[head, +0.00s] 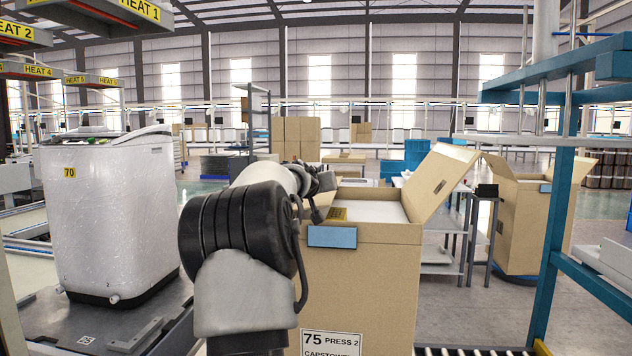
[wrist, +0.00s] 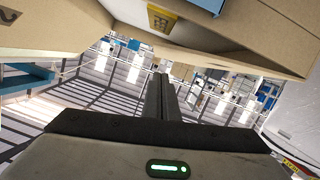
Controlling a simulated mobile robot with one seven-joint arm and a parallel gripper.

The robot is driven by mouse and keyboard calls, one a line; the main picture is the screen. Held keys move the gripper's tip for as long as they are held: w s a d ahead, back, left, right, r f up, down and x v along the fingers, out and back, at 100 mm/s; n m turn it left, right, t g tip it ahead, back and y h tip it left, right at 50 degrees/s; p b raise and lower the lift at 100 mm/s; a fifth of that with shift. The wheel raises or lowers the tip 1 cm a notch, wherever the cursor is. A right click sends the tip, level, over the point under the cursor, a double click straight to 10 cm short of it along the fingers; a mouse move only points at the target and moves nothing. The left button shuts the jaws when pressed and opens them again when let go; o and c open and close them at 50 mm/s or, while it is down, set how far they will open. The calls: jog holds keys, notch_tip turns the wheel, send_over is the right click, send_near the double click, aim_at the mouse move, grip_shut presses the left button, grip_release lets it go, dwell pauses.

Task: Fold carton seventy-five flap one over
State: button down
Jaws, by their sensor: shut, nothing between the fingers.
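Carton seventy-five (head: 365,280) stands upright in front of me, with a "75 PRESS 2" label (head: 331,343) low on its front. One flap (head: 440,182) with a slot stands raised at its right side, leaning outward. A blue tag (head: 332,237) sits at the front top edge. My arm covers the carton's left side, and flaps there are hidden. My gripper (wrist: 160,80) is shut and empty in the wrist view, with carton board (wrist: 235,45) showing beyond and above its fingers.
A white wrapped machine marked 70 (head: 105,215) stands at left on a grey platform. Another open carton (head: 535,215) stands at right, behind a blue frame (head: 560,200). A grey metal table (head: 440,225) is just behind the carton's right. Rollers (head: 470,351) run along the bottom.

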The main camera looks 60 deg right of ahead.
jog(key=r+b+v, duration=0.2)
jog(key=b+v, duration=0.1)
jog(key=v, duration=0.7)
jog(key=shift+r, duration=0.1)
